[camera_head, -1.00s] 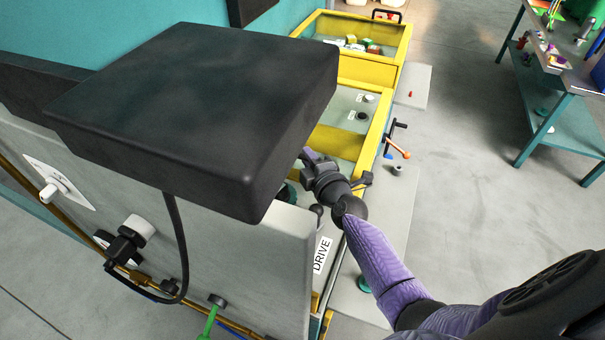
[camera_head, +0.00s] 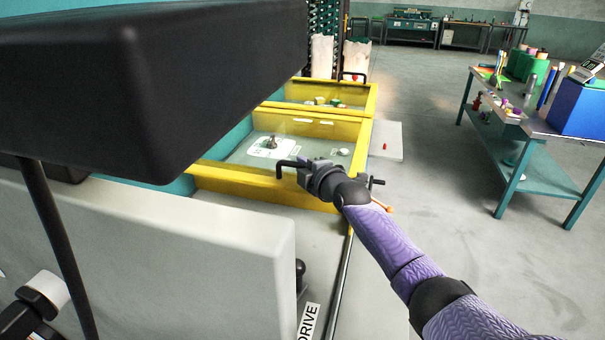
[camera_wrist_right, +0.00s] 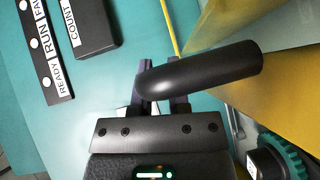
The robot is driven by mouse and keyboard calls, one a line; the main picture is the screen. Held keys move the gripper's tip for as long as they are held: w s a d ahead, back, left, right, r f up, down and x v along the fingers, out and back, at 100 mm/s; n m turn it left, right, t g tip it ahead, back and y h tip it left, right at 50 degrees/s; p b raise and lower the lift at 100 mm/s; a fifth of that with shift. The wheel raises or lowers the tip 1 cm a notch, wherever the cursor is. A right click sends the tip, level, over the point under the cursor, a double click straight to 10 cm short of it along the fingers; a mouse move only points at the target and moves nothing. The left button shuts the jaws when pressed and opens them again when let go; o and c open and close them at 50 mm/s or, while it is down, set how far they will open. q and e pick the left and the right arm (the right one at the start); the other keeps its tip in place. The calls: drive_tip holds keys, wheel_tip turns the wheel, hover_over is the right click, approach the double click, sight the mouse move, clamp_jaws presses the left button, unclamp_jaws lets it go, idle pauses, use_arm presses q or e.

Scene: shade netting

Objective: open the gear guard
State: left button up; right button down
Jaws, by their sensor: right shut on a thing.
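The gear guard appears to be the yellow-framed, clear-panelled cover (camera_head: 248,186) beyond the grey panel in the head view. Its yellow frame (camera_wrist_right: 290,93) is close on the right in the right wrist view. A black bar handle (camera_head: 286,164) sticks out at its front edge. My right gripper (camera_head: 308,170) is shut on this handle (camera_wrist_right: 205,73), which lies across the fingers in the wrist view. A teal gear (camera_wrist_right: 278,152) shows at the wrist view's lower right. How far the guard is open I cannot tell.
A large black box (camera_head: 190,80) overhangs the left, above the grey panel (camera_head: 190,250). A second yellow-framed bay (camera_head: 365,97) lies behind. A black labelled box (camera_wrist_right: 96,25) is near the fingers.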

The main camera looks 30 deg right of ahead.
drive_tip(key=c, duration=0.6)
unclamp_jaws()
drive_tip(key=shift+s, duration=0.25)
drive_tip(key=s+p, duration=0.1)
drive_tip(key=s, duration=0.2)
drive_tip(key=s+r+p, duration=0.1)
drive_tip(key=s+p, duration=0.1)
drive_tip(key=s, duration=0.1)
drive_tip(key=s+p, duration=0.1)
drive_tip(key=s, duration=0.2)
drive_tip(key=shift+s+a+r, duration=0.15)
drive_tip(key=shift+a+r, duration=0.05)
drive_tip(key=shift+a, duration=0.05)
